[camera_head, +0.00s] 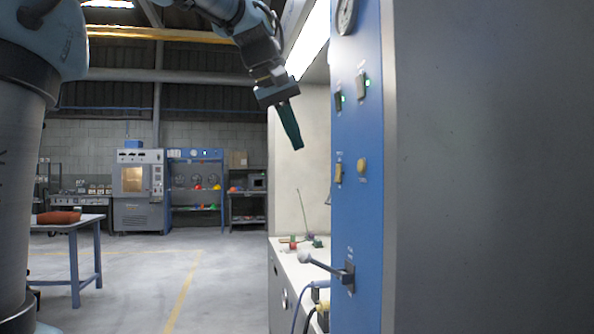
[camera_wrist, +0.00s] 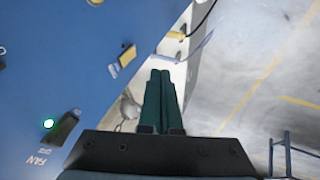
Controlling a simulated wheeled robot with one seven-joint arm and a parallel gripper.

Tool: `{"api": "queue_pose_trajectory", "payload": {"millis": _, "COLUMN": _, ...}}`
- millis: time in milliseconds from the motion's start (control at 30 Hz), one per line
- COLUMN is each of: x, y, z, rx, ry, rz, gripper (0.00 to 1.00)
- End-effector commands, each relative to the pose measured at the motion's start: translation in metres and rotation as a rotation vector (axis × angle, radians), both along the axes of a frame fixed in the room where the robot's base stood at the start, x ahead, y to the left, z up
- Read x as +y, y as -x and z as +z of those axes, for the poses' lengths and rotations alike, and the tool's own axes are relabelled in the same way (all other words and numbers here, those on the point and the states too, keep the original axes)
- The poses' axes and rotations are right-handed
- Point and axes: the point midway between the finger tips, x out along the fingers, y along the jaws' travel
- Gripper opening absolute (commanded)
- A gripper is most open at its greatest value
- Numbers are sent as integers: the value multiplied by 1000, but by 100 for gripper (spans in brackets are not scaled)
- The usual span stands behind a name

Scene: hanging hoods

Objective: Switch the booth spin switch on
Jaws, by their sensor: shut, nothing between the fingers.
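The blue booth control panel (camera_head: 370,220) fills the middle right of the head view. It carries two dark switches with green lights, the left one (camera_head: 338,101) and the right one (camera_head: 360,87). Below are two yellow switches, left (camera_head: 338,173) and right (camera_head: 361,165). I cannot read which is the spin switch. In the wrist view, a dark switch (camera_wrist: 60,129) labelled FAN has a lit green lamp, and a yellow switch (camera_wrist: 127,55) sits farther along the panel. My gripper (camera_head: 298,147) is shut and empty, pointing down, left of the panel and apart from it.
A lever with a round knob (camera_head: 305,257) sticks out left from the panel's lower part. A gauge (camera_head: 345,15) is at its top. Cables and small items lie around the pale booth counter (camera_head: 290,272). Open floor (camera_head: 130,265) lies to the left, with a table (camera_head: 72,225) beyond.

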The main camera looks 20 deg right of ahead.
Motion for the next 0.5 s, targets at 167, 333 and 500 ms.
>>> {"api": "queue_pose_trajectory", "payload": {"millis": 167, "x": -7, "y": 9, "z": 17, "rx": -4, "ry": 19, "rz": -16, "gripper": 0}}
{"api": "queue_pose_trajectory", "payload": {"millis": 333, "x": -6, "y": 9, "z": 17, "rx": -3, "ry": 19, "rz": -15, "gripper": 0}}
{"api": "queue_pose_trajectory", "payload": {"millis": 500, "x": -7, "y": 9, "z": 16, "rx": -2, "ry": 18, "rz": -15, "gripper": 0}}
